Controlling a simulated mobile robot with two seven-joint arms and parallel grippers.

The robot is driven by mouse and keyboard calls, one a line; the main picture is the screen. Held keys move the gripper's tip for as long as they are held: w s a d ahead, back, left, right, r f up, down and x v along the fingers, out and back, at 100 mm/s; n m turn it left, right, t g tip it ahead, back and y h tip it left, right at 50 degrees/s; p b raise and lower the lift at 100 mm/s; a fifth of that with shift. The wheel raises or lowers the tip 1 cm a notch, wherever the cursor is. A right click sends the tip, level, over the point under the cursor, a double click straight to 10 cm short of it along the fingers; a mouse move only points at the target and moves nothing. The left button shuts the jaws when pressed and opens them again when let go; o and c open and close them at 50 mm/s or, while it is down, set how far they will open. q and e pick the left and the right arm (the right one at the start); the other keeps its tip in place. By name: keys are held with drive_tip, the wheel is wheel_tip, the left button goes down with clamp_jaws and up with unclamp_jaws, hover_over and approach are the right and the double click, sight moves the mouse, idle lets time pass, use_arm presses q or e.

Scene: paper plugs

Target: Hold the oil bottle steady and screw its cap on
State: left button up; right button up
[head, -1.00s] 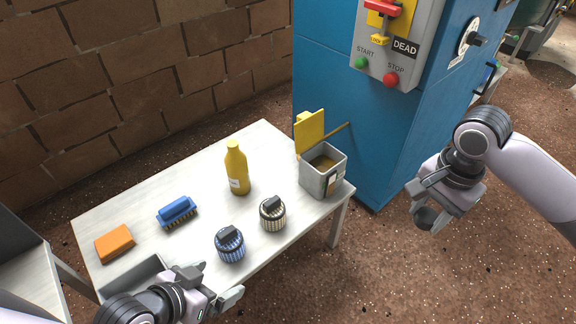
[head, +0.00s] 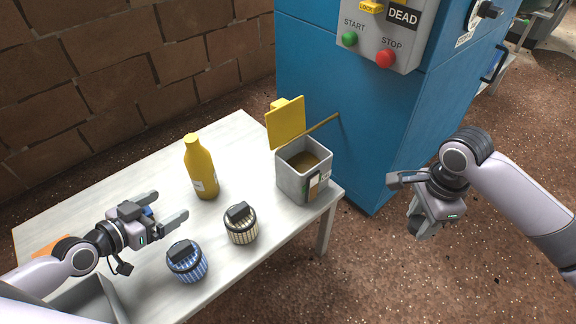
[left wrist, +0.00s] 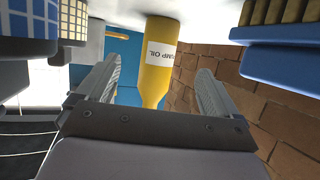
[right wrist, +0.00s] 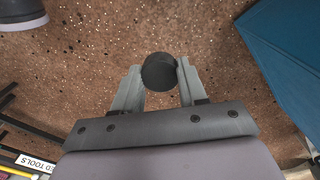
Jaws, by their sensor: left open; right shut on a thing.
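The yellow oil bottle (head: 201,170) stands upright on the table, uncapped at the neck as far as I see. In the left wrist view it (left wrist: 158,68) shows upside down, its label partly reading "MP OIL", between and beyond my open fingers. My left gripper (head: 172,207) is open and empty, to the left of the bottle and apart from it, pointing toward it. My right gripper (right wrist: 158,82) is shut on a dark round cap (right wrist: 159,71). In the head view my right gripper (head: 415,205) hangs off the table, right of the blue cabinet's near corner.
A blue jar (head: 187,262) and a cream jar (head: 241,224) stand near the table's front edge. A grey box with a raised yellow lid (head: 286,122) is right of the bottle. A blue brush (left wrist: 275,38) is near my left gripper. The blue cabinet (head: 340,130) stands behind.

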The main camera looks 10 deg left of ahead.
sight(192, 176)
use_arm(q)
drive_tip(key=shift+w+f, duration=0.1)
use_arm(e)
drive_tip(key=shift+f, duration=0.15)
use_arm(q)
drive_tip(key=shift+w, duration=0.2)
drive_tip(key=w+d, duration=0.1)
drive_tip(key=w, duration=0.1)
drive_tip(key=w+d, duration=0.1)
drive_tip(key=w, duration=0.1)
drive_tip(key=w+d, duration=0.1)
drive_tip(key=w, duration=0.2)
drive_tip(key=shift+d, duration=0.15)
drive_tip(key=w, duration=0.1)
drive_tip(key=w+d, duration=0.1)
drive_tip(key=w, duration=0.1)
drive_tip(key=shift+w+d+b, duration=0.3)
drive_tip(key=shift+w+b, duration=0.05)
use_arm(e)
drive_tip(key=shift+f, duration=0.35)
use_arm(q)
drive_tip(key=shift+w+d+f, duration=0.15)
drive_tip(key=shift+w+f, duration=0.15)
drive_tip(key=shift+w, duration=0.1)
use_arm(e)
drive_tip(key=shift+f, duration=0.3)
use_arm(q)
drive_tip(key=shift+c, duration=0.2)
